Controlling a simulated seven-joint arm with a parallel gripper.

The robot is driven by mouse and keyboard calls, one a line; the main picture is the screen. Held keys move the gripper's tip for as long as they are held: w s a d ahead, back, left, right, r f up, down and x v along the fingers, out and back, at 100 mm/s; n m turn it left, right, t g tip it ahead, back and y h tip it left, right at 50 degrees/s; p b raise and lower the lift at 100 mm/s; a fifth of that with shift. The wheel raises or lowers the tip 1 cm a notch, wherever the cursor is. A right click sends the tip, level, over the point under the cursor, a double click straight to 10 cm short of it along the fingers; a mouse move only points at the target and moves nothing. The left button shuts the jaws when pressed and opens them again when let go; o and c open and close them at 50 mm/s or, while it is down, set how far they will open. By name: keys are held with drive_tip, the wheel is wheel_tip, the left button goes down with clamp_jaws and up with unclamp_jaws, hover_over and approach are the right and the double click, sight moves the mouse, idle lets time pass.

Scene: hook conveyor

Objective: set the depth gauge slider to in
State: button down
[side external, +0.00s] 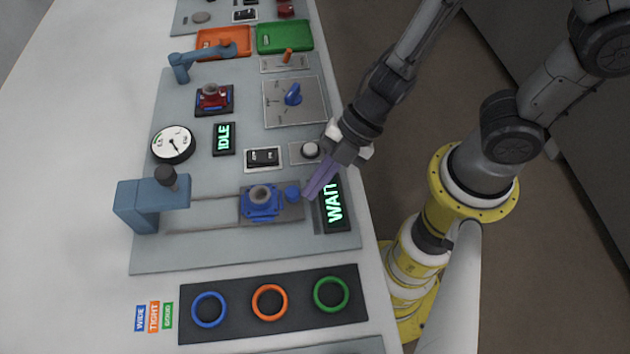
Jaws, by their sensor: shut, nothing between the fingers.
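The depth gauge slider (248,214) is a dark plate carrying a blue part with a grey round centre. It sits at the right end of two thin rails (195,198). A small blue knob (292,193) is on the slider's right side. A blue bracket (140,200) with a dark cylinder on top stands at the left end of the rails. My gripper (308,196) has its purple fingers shut and empty, just right of the knob. Whether they touch it I cannot tell.
A display (334,206), partly hidden by my fingers, reads WAIT; another (223,138) reads IDLE. A rocker switch (263,158), a white button (310,150) and a dial (173,145) are behind the rails. A dark board (240,309) with three coloured rings lies in front.

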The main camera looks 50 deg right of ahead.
drive_tip(key=w+a, duration=1)
drive_tip(key=shift+w+a, duration=0.1)
idle(0.5)
